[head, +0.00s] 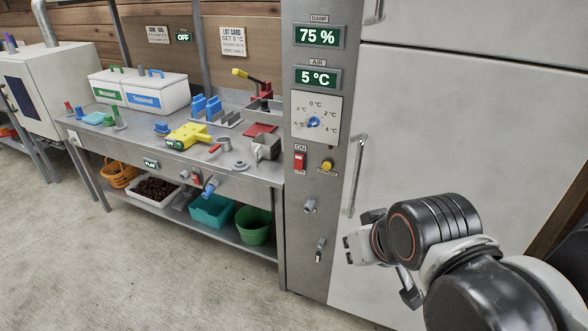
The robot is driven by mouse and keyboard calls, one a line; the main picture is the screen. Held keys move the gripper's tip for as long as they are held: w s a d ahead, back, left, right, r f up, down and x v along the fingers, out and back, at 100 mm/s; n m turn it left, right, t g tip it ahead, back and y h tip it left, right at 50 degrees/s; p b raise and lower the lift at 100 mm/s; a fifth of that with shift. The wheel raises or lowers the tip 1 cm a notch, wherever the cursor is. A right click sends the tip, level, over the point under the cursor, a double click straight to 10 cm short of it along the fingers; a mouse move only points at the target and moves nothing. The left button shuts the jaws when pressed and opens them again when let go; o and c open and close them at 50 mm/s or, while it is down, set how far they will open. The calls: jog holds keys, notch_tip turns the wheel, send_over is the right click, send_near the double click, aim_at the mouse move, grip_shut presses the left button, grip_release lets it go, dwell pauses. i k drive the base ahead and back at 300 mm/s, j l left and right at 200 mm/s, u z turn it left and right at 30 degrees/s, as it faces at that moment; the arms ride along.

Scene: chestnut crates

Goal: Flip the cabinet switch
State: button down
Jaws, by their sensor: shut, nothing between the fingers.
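The cabinet switch (299,161) is a small red rocker on the grey control panel (316,185), with an ON label above it. It is too small to tell which way it is set. My gripper (348,249) is shut and empty, pointing left in front of the cabinet's door. It is below and to the right of the switch, apart from it. Nothing hides the switch.
A yellow button (327,165), a blue-knobbed dial (314,122) and two small valves are near the switch. A cluttered steel bench (240,176) is at left; the floor (130,270) in front is clear.

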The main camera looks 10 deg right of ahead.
aim_at(299, 158)
jog(key=i+l, duration=0.85)
jog(key=i+u, duration=0.1)
jog(key=u, duration=1.55)
